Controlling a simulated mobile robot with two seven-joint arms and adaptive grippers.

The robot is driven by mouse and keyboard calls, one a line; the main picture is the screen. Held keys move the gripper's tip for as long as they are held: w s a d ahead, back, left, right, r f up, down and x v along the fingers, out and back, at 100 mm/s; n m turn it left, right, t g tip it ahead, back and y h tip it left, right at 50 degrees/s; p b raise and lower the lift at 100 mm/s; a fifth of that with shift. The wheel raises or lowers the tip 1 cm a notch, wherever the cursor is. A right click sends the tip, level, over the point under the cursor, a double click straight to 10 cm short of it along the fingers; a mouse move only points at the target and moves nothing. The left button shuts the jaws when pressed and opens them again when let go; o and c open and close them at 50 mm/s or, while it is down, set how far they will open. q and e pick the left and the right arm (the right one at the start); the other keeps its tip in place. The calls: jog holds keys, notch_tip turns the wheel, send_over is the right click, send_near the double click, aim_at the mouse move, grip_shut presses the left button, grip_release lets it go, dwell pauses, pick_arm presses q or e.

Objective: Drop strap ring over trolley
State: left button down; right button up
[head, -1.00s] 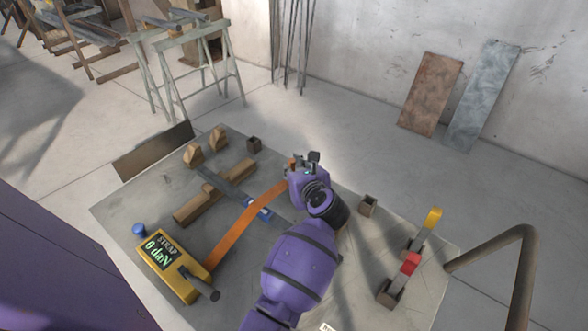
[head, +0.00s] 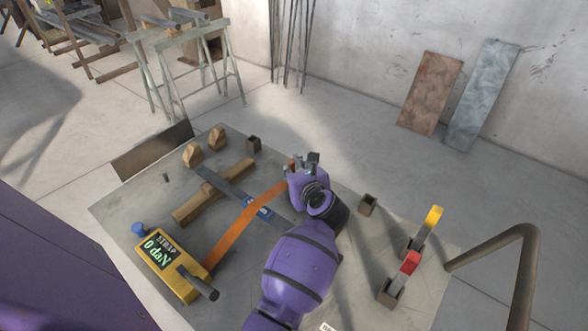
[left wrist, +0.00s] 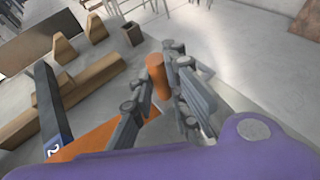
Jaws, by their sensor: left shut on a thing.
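An orange strap (head: 236,228) runs from a yellow box (head: 168,268) marked STRAP 0 daN up to my left gripper (head: 304,162). The left gripper is shut on the strap's end, above the table. In the left wrist view an orange cylinder (left wrist: 157,76) stands between the fingers of the gripper (left wrist: 160,90); I cannot make out the ring's shape. A blue trolley (head: 262,212) sits on a dark rail (head: 222,182), partly under the strap. In the left wrist view a blue part marked 2 (left wrist: 54,144) shows beside the strap. The right gripper is not in view.
A wooden beam (head: 190,208) crosses under the rail. Two wooden blocks (head: 192,154) and a dark square socket (head: 254,144) stand behind. A bent pipe rail (head: 525,260) borders the right side.

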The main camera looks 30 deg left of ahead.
pick_arm(q)
jog(key=shift+f+b, duration=0.45)
jog(key=shift+f, duration=0.3)
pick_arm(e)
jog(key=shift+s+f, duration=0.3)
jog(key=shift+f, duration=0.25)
pick_arm(q)
jog(key=shift+f+b, duration=0.5)
jog(key=shift+f, duration=0.25)
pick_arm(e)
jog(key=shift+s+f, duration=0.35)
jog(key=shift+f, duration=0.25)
pick_arm(q)
jog(key=shift+f, duration=0.3)
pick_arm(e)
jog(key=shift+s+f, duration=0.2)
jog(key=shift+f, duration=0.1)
pick_arm(q)
jog(key=shift+f+b, duration=0.4)
jog(key=shift+b, duration=0.05)
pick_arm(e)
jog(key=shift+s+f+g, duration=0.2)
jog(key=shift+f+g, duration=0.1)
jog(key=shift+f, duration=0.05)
pick_arm(q)
jog(key=c, duration=1.6)
grip_release()
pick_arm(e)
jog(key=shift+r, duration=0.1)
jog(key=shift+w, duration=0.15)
